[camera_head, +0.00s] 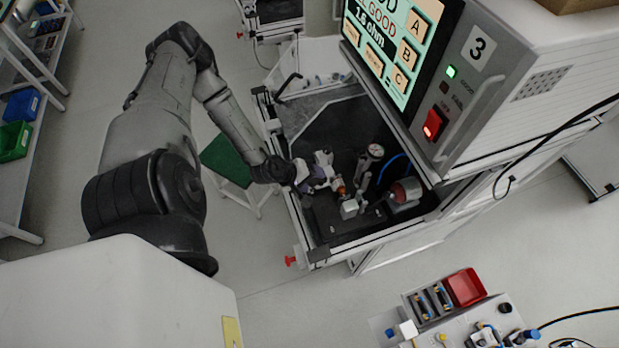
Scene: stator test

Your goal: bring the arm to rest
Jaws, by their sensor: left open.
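My left arm comes in from the left and reaches over the front edge of the test station. Its gripper (334,184) is inside the open bay, small in the picture, with its jaws open. It is close to an orange-tipped part (341,187) and the fixture; I cannot tell whether they touch. A round gauge (375,151) and a red and grey cylinder (404,191) stand to the right of the gripper. My right gripper does not show.
The station's screen (385,45) reads GOOD, beside a panel marked 3 with a lit red switch (433,124). A green-topped stool (228,160) stands left of the bay. A bench with a red box (465,287) is at the lower right. Open floor lies between.

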